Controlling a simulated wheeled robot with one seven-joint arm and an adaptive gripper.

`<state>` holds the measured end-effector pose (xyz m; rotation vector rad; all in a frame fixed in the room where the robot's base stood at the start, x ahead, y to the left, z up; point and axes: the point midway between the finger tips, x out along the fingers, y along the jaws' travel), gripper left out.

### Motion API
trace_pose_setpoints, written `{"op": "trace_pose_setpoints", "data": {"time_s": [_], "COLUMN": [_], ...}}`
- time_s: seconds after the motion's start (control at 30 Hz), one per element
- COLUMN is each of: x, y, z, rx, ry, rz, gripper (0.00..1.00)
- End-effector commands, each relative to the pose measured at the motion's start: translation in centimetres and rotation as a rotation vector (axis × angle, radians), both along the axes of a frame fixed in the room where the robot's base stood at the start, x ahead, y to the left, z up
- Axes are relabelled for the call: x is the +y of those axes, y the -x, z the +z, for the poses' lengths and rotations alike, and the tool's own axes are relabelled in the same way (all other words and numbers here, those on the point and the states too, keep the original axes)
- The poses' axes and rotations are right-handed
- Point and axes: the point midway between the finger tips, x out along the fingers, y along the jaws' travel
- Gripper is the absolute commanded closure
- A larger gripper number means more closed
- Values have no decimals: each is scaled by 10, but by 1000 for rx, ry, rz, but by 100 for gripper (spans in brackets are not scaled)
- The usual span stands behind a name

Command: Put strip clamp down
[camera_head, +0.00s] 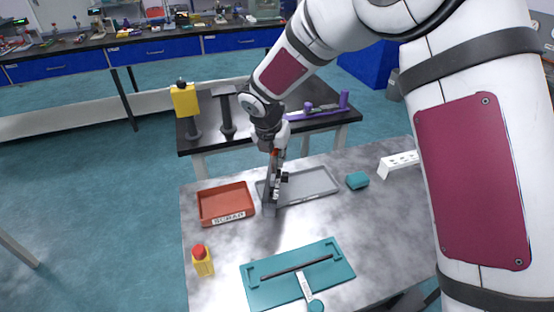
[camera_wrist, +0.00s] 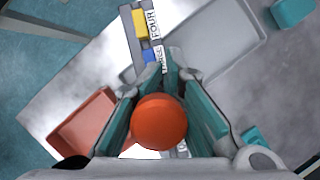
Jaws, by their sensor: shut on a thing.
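My gripper (camera_head: 277,150) points down over the near table, between the red scrap tray and the grey tray. In the wrist view its teal-lined fingers (camera_wrist: 170,80) are shut around the strip clamp's round orange knob (camera_wrist: 159,122). The strip clamp (camera_head: 270,198) is a long grey bar, and its end with yellow and blue blocks and a "FOUR" label (camera_wrist: 140,35) shows beyond the fingers. The bar overlaps the grey tray's left edge in the head view. I cannot tell whether it touches the table. My fingers hide its middle in the wrist view.
The red "SCRAP" tray (camera_head: 226,203) is at left and the empty grey tray (camera_head: 318,184) at right. A teal block (camera_head: 357,180), white perforated rack (camera_head: 398,163), yellow bottle (camera_head: 203,261) and teal cutting fixture (camera_head: 298,274) stand around. The marble tabletop is bare at centre right.

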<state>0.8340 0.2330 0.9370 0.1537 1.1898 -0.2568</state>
Motion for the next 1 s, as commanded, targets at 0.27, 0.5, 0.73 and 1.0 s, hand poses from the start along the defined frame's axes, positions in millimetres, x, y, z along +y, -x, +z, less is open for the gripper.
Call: {"op": "trace_pose_setpoints", "data": {"time_s": [0.27,0.5,0.73,1.0], "x": [0,0,0,0], "y": [0,0,0,0], "z": [-16,-20,-22,-22], "rx": [-2,-2,-1,-1], "ry": [0,0,1,1], "rz": [0,1,1,1], "gripper": [100,100,67,67]}}
